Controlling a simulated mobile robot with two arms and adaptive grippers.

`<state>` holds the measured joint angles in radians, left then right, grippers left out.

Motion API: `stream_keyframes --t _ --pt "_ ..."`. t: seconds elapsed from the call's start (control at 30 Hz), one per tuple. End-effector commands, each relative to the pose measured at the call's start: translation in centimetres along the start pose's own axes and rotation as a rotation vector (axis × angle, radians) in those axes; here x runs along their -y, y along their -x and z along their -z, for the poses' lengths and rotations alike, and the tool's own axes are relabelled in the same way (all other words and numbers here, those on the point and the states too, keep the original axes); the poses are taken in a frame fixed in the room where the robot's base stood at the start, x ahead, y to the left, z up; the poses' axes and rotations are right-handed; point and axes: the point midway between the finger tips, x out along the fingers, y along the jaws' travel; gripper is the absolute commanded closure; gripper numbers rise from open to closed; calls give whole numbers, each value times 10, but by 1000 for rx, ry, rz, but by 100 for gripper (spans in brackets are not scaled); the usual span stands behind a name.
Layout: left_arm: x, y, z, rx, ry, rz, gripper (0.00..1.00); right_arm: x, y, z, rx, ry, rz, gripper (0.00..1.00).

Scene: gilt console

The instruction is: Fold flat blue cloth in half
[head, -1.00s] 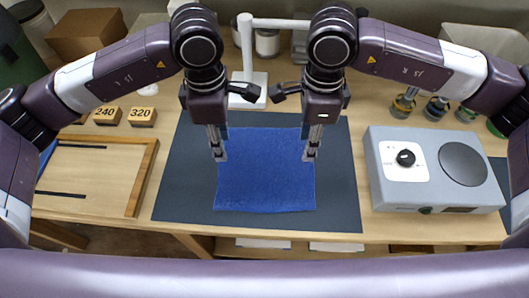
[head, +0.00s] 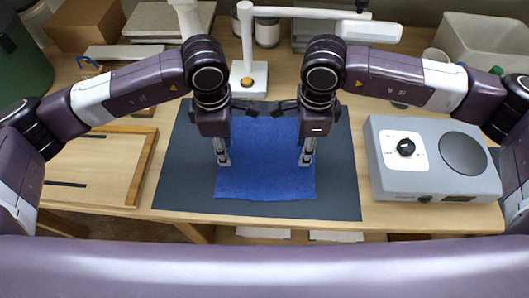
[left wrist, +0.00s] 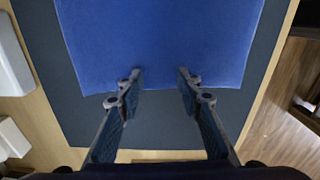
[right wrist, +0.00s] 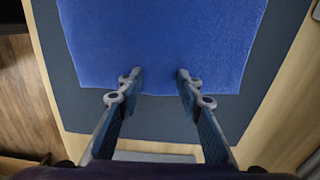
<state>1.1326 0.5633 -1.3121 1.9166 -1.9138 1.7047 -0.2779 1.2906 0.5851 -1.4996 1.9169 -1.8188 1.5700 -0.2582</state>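The blue cloth (head: 265,165) lies flat and unfolded on a dark grey mat (head: 338,195). My left gripper (head: 222,160) points down over the cloth's left edge. My right gripper (head: 306,160) points down over its right edge. In the left wrist view the left gripper (left wrist: 160,76) has its fingers apart with cloth (left wrist: 160,35) beneath. In the right wrist view the right gripper (right wrist: 156,76) is likewise open over the cloth (right wrist: 155,35). Both are empty; whether the fingertips touch the cloth I cannot tell. Parts of the cloth's far side are hidden by my arms.
A grey device with a dial (head: 433,160) stands just right of the mat. A wooden frame (head: 138,175) lies to the left. A white stand (head: 248,80) rises behind the mat. The mat in front of the cloth is bare.

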Motion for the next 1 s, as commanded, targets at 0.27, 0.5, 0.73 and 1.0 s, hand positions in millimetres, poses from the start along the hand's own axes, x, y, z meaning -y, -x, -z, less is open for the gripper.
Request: stream_keyframes --t 0.27,0.5,0.73,1.0 --pt "0 -1 0 0 0 1 69 0 -2 0 0 0 -1 69" --pt "0 -2 0 0 0 1 82 0 -3 0 -1 0 -2 82" --pt "0 -3 0 0 0 1 95 -1 -5 0 -1 0 -2 95" --pt "0 -4 0 -1 0 1 100 -1 -6 0 -1 0 -3 100"
